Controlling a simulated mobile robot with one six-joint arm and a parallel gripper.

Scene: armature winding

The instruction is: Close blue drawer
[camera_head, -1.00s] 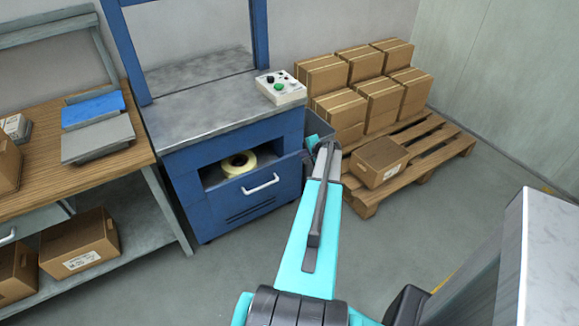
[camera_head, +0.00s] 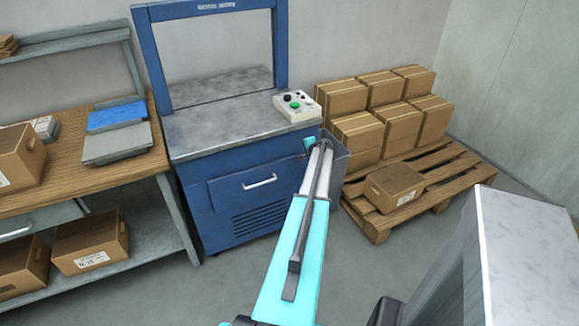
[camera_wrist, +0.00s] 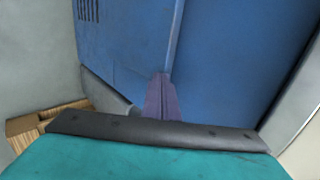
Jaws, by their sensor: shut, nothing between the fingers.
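The blue drawer (camera_head: 250,188) is in the blue machine cabinet (camera_head: 196,216) in the head view. Its front with the white handle (camera_head: 259,182) sits close against the cabinet, and no opening shows above it. In the wrist view a blue panel (camera_wrist: 120,50) with dark vent slots at its upper left fills much of the picture. My gripper (camera_wrist: 163,78) is shut and empty, with its tips at or very near the blue surface, beside a vertical seam. I cannot tell if it touches.
A grey bin (camera_head: 336,160) stands right of the cabinet, close to my arm. Beyond it is a pallet (camera_head: 437,188) with stacked cartons. A wooden workbench (camera_head: 145,160) stands at the left. A control box (camera_head: 297,105) sits on the cabinet top. The floor in front is clear.

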